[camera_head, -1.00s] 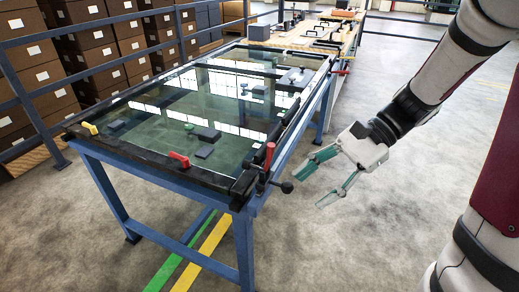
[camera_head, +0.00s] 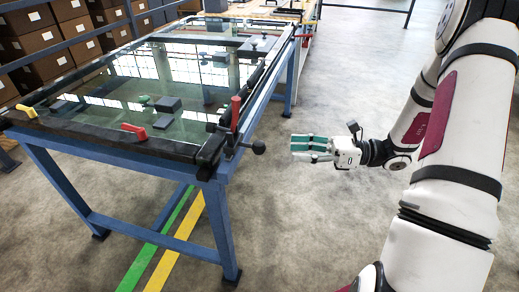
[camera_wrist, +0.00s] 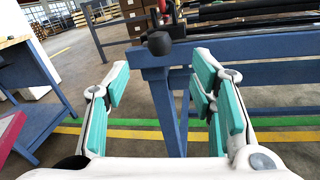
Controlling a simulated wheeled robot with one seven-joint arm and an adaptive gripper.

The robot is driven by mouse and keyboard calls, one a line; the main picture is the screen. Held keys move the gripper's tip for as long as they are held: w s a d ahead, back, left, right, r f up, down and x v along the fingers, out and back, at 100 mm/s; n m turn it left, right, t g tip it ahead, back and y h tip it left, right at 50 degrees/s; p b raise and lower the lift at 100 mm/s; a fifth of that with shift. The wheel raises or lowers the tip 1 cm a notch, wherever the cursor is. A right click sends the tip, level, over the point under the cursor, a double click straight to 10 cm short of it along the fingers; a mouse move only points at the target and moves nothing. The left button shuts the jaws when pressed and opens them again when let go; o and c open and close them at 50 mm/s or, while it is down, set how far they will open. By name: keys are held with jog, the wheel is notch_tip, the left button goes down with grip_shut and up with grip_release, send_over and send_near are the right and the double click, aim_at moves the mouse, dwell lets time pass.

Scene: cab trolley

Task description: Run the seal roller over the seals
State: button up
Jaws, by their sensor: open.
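A glass panel (camera_head: 110,98) lies on a blue-legged trolley table, with black seal-like strips (camera_head: 95,142) along its edges. At the near right corner stands an upright red handle (camera_head: 235,113), with a black round knob (camera_head: 258,147) on a short rod beside it. The knob also shows in the wrist view (camera_wrist: 159,43), ahead and above the finger gap. I cannot tell which part is the seal roller. My gripper (camera_head: 293,148) is open and empty, right of the corner and apart from it. Its teal-padded fingers show in the wrist view (camera_wrist: 160,88).
A yellow lever (camera_head: 27,110) and a red lever (camera_head: 133,131) sit on the near edge. Dark blocks (camera_head: 168,104) lie on the glass. A bench (camera_head: 275,15) stands behind. The floor right of the table is clear.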

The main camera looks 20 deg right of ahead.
aim_at(259, 148)
jog(key=b+x, duration=0.1)
jog(key=x, duration=0.9)
jog(key=shift+w+a+b, duration=0.15)
jog(key=shift+a+b, duration=0.15)
jog(key=shift+c, duration=0.2)
grip_shut()
